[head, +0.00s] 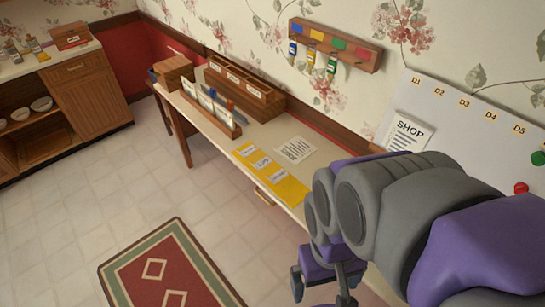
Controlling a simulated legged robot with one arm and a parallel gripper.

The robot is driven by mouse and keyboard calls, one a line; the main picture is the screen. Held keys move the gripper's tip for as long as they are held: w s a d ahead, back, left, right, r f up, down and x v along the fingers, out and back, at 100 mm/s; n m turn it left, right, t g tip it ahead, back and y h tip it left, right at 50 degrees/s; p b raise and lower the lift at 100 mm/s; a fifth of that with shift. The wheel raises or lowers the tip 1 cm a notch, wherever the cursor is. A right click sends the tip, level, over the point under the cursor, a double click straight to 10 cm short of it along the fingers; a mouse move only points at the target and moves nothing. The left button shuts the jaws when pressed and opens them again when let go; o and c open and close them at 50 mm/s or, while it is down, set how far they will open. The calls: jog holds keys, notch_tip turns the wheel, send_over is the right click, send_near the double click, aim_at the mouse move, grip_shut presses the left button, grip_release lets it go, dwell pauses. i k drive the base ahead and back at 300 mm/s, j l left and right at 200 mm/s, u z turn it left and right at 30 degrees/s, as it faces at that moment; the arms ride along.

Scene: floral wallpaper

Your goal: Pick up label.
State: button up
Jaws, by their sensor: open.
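Small white labels lie on a yellow mat (293,190) along the front edge of the long table. The far label (247,150), the middle label (263,162) and the near label (279,177) are in a row; their print is too small to read. My gripper (322,292) is at the bottom of the view, low and in front of the table, apart from the labels. Its jaws are open, with nothing seen between them; the lower part is cut off by the frame. My arm hides the table's near end.
A white paper (295,150) lies behind the mat. A wooden organizer (257,100), a card rack (215,115) and a wooden box (174,73) stand farther left. A wall rack (335,46) holds colored tags. A whiteboard (455,125) is at right. A rug (135,277) lies on open floor.

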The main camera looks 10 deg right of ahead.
aim_at(279, 175)
jog(key=z, duration=0.8)
jog(key=j, duration=0.7)
jog(key=i+j, duration=0.15)
jog(key=j, duration=0.55)
